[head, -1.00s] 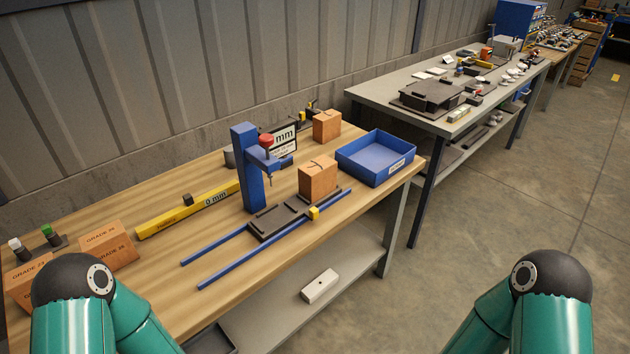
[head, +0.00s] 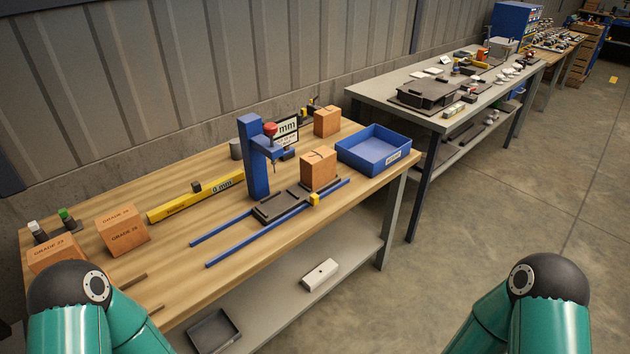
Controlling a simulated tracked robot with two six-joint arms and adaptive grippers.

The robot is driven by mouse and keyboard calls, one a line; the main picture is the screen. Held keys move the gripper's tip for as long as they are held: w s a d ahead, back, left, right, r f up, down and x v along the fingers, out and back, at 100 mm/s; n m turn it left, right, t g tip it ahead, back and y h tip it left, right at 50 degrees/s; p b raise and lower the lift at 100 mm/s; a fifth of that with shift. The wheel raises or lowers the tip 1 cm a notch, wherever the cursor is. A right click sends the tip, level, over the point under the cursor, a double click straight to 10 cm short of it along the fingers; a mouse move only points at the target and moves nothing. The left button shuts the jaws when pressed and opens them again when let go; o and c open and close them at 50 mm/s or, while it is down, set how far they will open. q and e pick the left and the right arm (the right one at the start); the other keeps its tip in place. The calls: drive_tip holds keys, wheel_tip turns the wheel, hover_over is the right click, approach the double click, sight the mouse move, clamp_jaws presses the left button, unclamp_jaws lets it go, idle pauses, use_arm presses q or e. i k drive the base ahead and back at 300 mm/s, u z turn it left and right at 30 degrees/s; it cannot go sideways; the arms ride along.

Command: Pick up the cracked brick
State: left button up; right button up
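An orange-brown brick (head: 318,169) stands on the dark sliding plate (head: 283,205) beside the blue gauge post (head: 254,160). A dark line, perhaps a crack, shows at its top. Another brick (head: 327,121) stands behind it near the back of the bench, also with a dark mark on top. Two bricks with grade lettering, one (head: 123,231) and another (head: 55,254), lie at the bench's left end. I cannot tell for sure which brick is cracked. Only my arms' upper parts show at the bottom corners; both grippers are out of view.
A blue tray (head: 374,150) sits at the bench's right end. Two blue rails (head: 280,231) run along the front, and a yellow bar (head: 196,196) lies left of the post. A white block (head: 320,275) is on the lower shelf. Floor to the right is clear.

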sight(318, 167)
drive_tip(key=k, duration=1)
drive_tip(key=z, duration=0.45)
drive_tip(key=i, duration=1.3)
drive_tip(key=z, duration=0.35)
drive_tip(key=i, duration=1.15)
drive_tip(key=u, duration=0.6)
